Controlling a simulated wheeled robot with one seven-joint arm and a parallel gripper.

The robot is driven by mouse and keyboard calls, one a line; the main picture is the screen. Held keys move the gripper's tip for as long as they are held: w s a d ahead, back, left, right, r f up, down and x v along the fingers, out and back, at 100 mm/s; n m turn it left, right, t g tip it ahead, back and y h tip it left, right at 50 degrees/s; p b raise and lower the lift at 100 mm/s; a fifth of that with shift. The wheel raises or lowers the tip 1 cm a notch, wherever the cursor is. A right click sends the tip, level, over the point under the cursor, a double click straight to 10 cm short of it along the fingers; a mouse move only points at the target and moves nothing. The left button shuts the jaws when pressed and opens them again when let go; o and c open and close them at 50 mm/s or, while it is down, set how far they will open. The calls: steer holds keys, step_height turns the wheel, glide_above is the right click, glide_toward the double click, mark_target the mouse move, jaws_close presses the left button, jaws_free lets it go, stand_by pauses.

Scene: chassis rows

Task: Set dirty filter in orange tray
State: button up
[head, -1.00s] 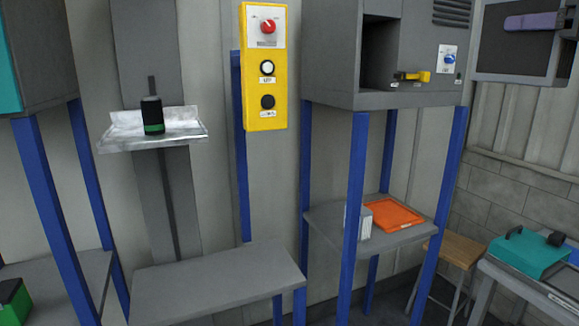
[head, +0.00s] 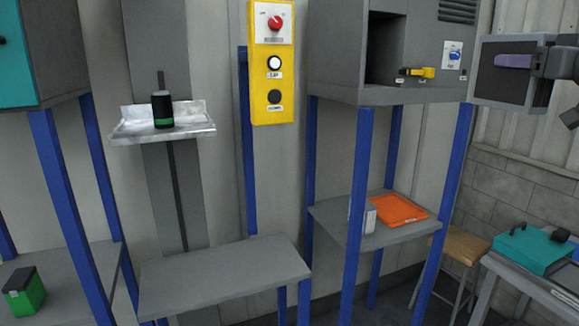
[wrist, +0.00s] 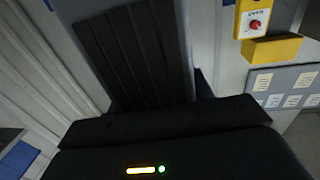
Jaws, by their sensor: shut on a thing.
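My gripper (wrist: 160,112) fills the lower part of the wrist view as a black body with lit indicators. It is shut on a dark ribbed panel in a grey frame, which looks like the dirty filter (wrist: 130,50).
Blue posts (head: 357,185) frame the tray's shelf. The grey cabinet (head: 385,45) above has an open bay and a yellow handle. A yellow control panel (head: 272,95), a metal ledge with a canister (head: 162,110), and a bare grey bench (head: 225,273) stand left.

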steer(key=w+a+f+m+h, duration=0.1)
steer(key=w+f+h, duration=0.1)
steer(key=w+f, duration=1)
steer(key=w+f+m+h, duration=0.2)
steer(key=w+f, duration=0.6)
steer(key=f, duration=0.8)
steer(key=a+f+h, duration=0.1)
steer(key=a+f, duration=0.7)
steer(key=f, duration=0.5)
steer(key=a+f, duration=0.8)
steer(key=f, duration=0.5)
steer(key=s+a+f+y, duration=0.1)
steer(key=s+a+f, duration=1)
steer(key=s, duration=0.2)
steer(key=shift+s+a+f, duration=0.2)
steer(key=shift+s+a, duration=0.15)
steer(key=shift+a, duration=0.05)
